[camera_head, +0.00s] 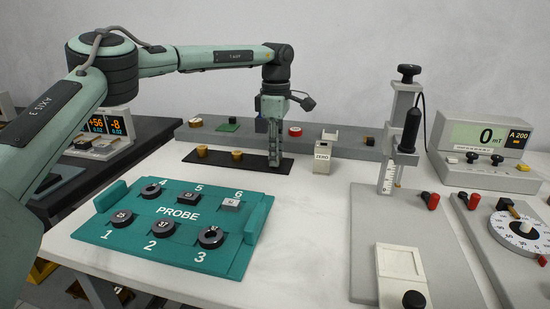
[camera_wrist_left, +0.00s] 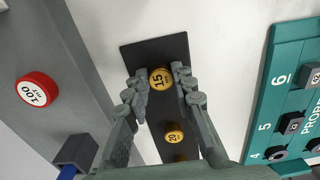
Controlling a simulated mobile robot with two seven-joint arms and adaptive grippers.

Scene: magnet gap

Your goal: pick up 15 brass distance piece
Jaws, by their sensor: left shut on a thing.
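The 15 brass distance piece (camera_wrist_left: 160,78) is a short round brass cylinder with a yellow top marked 15. It shows between the fingertips of my left gripper (camera_wrist_left: 160,86) in the left wrist view, near one end of a black strip (camera_wrist_left: 138,53). In the head view my left gripper (camera_head: 275,163) points straight down at the right part of the black strip (camera_head: 284,169), and its fingers hide the piece. The gripper is shut on the piece, low at the strip. My right gripper is not in view.
Two other brass pieces stand on the strip, one marked 20 (camera_wrist_left: 174,136) and one farther left (camera_head: 202,151). A teal PROBE tray (camera_head: 180,250) with numbered dark parts lies in front. A ZERO block (camera_head: 323,157) stands to the right. A grey ledge (camera_head: 350,146) runs behind.

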